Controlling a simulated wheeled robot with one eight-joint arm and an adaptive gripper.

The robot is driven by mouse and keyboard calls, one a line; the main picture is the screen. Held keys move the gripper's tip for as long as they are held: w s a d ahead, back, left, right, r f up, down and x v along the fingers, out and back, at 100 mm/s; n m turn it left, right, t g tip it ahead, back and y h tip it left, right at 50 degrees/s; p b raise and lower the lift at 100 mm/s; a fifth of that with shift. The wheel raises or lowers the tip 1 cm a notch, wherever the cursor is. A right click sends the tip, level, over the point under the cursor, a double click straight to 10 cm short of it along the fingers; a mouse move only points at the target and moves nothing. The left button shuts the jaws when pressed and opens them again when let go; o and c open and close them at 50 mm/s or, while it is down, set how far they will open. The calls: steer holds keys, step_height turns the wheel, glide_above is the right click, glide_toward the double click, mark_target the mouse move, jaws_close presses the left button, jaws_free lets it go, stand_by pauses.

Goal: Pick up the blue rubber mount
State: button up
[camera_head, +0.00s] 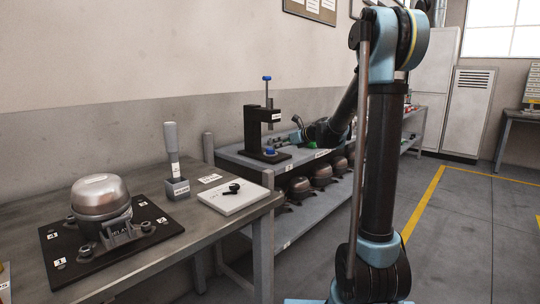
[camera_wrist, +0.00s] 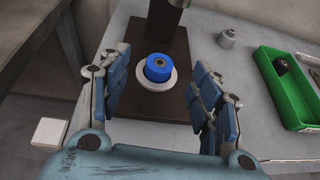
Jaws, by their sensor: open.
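The blue rubber mount (camera_wrist: 158,67) is a short blue cylinder with a dark hole in its top. It sits upright on a round pale disc on the dark plate of the press (camera_wrist: 150,100). In the head view the mount (camera_head: 270,152) shows small at the foot of the black press (camera_head: 258,128). My gripper (camera_wrist: 160,95) is open, with one finger to the left and one to the right of the mount in the wrist view. Nothing is between the fingers near the palm. In the head view the gripper (camera_head: 297,128) is small and partly hidden by my arm.
A green tray (camera_wrist: 286,92) with a dark part stands right of the press. A small grey part (camera_wrist: 227,38) stands behind, on the shelf top. In the head view, a near table holds a compressor (camera_head: 101,197) and a white pad (camera_head: 234,196). Several compressors sit on the lower shelf.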

mark_target(270, 150)
steer(key=x, duration=0.4)
steer(key=shift+w+a+f, duration=0.1)
steer(key=shift+f, duration=0.05)
steer(key=shift+d+x, duration=0.25)
steer(key=shift+x, duration=2.45)
steer(key=shift+w+f, duration=0.15)
steer(key=c, duration=1.3)
steer(key=shift+o, duration=0.2)
